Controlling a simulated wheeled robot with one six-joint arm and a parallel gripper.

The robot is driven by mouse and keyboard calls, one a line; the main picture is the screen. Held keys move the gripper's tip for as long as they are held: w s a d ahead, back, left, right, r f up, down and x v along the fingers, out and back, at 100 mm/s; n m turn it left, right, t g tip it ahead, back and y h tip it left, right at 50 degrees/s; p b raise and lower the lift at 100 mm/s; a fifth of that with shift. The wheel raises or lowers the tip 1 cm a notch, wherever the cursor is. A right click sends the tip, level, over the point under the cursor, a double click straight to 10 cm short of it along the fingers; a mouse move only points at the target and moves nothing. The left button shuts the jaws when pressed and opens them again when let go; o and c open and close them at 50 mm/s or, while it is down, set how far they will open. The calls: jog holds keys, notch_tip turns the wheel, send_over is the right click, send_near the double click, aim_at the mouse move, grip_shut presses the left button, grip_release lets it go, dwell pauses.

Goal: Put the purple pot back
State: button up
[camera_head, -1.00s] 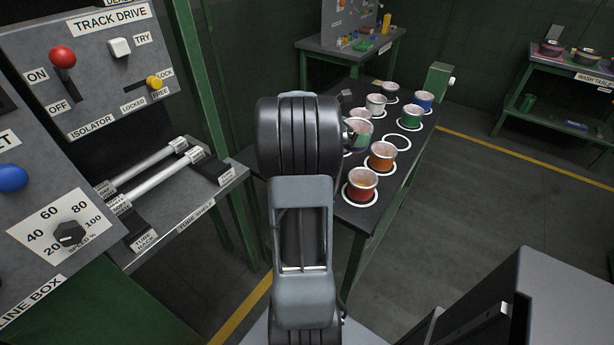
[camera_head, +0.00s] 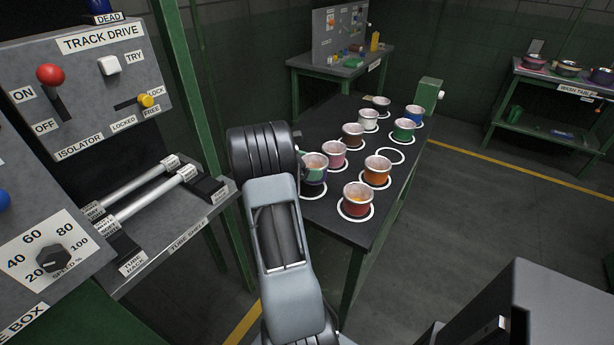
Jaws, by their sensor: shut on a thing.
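A pot with a pale rim, greenish sides and a dark purplish lower part (camera_head: 315,169) is at the end of my arm, at the left edge of the dark pot table (camera_head: 330,225). I take it to be the purple pot. My gripper (camera_head: 302,167) shows only as a small dark piece at the pot's left side, shut on it; my arm hides the rest. Part of a white ring (camera_head: 311,194) shows just below the pot. I cannot tell whether the pot touches the table. Another white ring (camera_head: 390,155), right of centre, is empty.
Close by stand a pink pot (camera_head: 333,157), a red pot (camera_head: 357,202) and an orange pot (camera_head: 376,173). A green post (camera_head: 430,96) rises at the far right corner. The tube shelf (camera_head: 200,212) is left of my arm.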

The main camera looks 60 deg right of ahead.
jog(key=shift+w+f, duration=0.25)
jog(key=shift+f, duration=0.05)
jog(key=shift+w+a+f, duration=0.15)
jog(key=shift+f, duration=1.55)
jog(key=shift+f, duration=0.2)
jog(key=o, duration=0.6)
jog(key=shift+o, duration=0.2)
